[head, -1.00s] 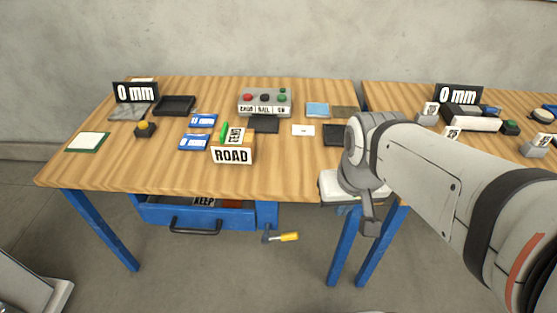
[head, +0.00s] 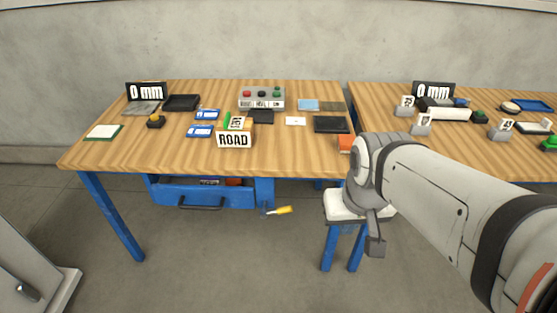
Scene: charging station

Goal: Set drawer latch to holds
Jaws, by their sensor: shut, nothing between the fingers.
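The blue drawer (head: 222,197) hangs under the left table and is open, with its dark handle (head: 200,207) on the front. Some items show inside it. The latch, a lever with a yellow handle (head: 284,210), sits just right of the drawer and points to the right, nearly level. What setting it is in cannot be read. My gripper (head: 375,246) is shut and empty, hanging down to the right of the latch and apart from it. Part of it is hidden by my arm.
A stool with a white seat (head: 342,206) stands close behind my gripper. A second table (head: 420,148) stands to the right. A grey cabinet (head: 30,262) is at lower left.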

